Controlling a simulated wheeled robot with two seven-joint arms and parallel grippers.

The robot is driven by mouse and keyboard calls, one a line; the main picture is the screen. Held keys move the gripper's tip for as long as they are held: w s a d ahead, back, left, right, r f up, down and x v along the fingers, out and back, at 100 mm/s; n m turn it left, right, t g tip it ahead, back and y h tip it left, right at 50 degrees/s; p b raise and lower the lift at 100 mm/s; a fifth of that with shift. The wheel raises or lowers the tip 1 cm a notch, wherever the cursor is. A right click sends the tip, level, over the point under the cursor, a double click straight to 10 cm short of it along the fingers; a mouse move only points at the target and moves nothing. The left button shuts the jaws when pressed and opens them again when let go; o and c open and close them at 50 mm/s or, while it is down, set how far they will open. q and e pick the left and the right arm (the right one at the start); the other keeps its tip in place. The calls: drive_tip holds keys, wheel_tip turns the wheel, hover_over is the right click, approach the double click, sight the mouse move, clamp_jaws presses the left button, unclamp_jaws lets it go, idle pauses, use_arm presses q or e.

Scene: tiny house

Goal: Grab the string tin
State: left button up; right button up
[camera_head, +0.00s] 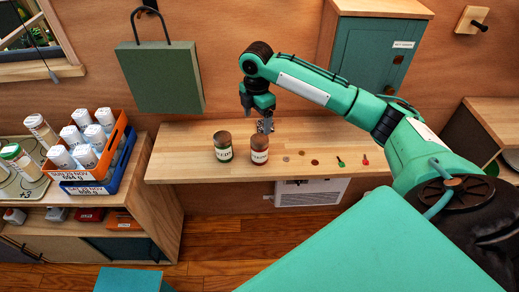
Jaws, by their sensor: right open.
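Two small brown tins stand upright on the wooden shelf (190,172). The left tin (223,147) has a dark green lower band and a pale label. The right tin (259,150) has a red lower band and a pale label. The label words are too small to read, so I cannot tell which one is the string tin. My right gripper (259,120) is open and empty, pointing down just above and behind the right tin in the picture. It does not visibly hold either tin. My left gripper is out of view.
A green bag (160,78) hangs on the wall. A teal cabinet (365,60) is above the shelf. Crates of white bottles (122,150) stand left. The shelf's left end is clear.

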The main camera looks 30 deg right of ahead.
sight(259, 139)
wheel_tip(259, 139, down, 8)
drive_tip(key=shift+r+p, duration=0.1)
drive_tip(key=shift+p, duration=0.6)
drive_tip(key=f, duration=0.1)
drive_tip(key=f+p, duration=0.2)
drive_tip(key=f, duration=0.1)
drive_tip(key=shift+s+d, duration=0.2)
drive_tip(key=shift+s, duration=0.05)
drive_tip(key=shift+f, duration=0.7)
drive_tip(key=c, duration=1.2)
drive_tip(key=shift+r, duration=0.1)
